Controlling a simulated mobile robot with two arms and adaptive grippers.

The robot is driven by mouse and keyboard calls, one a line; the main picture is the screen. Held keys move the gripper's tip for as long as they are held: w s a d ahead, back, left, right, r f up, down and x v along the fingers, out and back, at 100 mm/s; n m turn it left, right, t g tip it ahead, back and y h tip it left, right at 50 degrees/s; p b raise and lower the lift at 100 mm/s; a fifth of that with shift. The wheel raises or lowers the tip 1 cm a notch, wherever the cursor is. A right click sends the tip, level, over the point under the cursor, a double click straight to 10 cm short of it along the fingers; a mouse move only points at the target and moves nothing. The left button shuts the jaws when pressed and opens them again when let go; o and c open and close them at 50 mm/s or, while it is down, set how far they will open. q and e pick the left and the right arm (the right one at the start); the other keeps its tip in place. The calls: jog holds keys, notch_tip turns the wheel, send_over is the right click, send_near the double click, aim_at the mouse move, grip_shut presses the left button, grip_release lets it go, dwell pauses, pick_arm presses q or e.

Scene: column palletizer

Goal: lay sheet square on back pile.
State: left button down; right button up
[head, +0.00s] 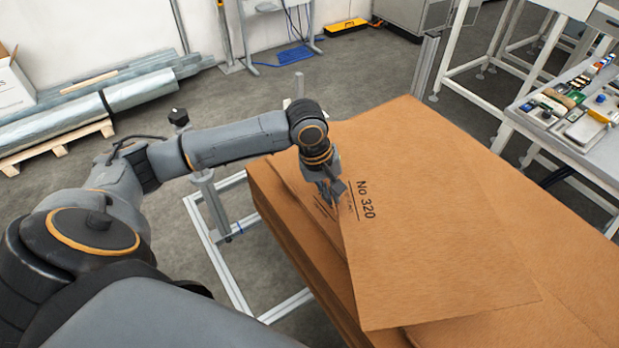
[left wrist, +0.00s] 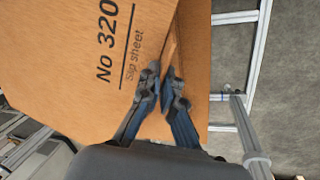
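A brown slip sheet (head: 440,240) printed "No 320" lies turned at an angle on top of a stack of brown sheets (head: 285,225). Its left edge runs slantwise across the stack's edge. The print also shows in the left wrist view, on the same sheet (left wrist: 70,70). My left gripper (head: 334,192) is at the sheet's left edge, beside the print. In the left wrist view its fingertips (left wrist: 163,72) are close together, with the sheet's narrow raised edge between them. My right gripper is not in view.
A metal frame (head: 228,240) stands on the floor left of the stack. A workbench with small parts (head: 570,115) is at the right. Wrapped lengths on a pallet (head: 120,95) lie at the back left. The floor behind the stack is mostly clear.

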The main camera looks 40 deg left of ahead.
pick_arm(q)
jog(key=w+a+f+n+b, duration=0.1)
jog(key=a+f, duration=0.2)
jog(key=f, duration=0.1)
jog(key=w+a+f+n+b, duration=0.1)
jog(key=a+f+n+b, duration=0.1)
jog(key=f, duration=0.3)
jog(key=w+a+f+n+b, duration=0.1)
jog(key=w+a+f+n, duration=0.1)
jog(key=f, duration=0.3)
jog(key=shift+a+f+t+y+b, duration=0.15)
jog(key=shift+a+t+y+b, duration=0.25)
jog(key=shift+a, duration=0.4)
jog(key=shift+f, duration=0.25)
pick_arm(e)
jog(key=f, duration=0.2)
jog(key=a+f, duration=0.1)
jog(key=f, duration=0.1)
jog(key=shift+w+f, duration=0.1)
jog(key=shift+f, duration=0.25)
pick_arm(q)
jog(key=shift+r, duration=0.1)
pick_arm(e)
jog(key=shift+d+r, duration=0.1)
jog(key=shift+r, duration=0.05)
pick_arm(q)
jog(key=shift+p, duration=0.6)
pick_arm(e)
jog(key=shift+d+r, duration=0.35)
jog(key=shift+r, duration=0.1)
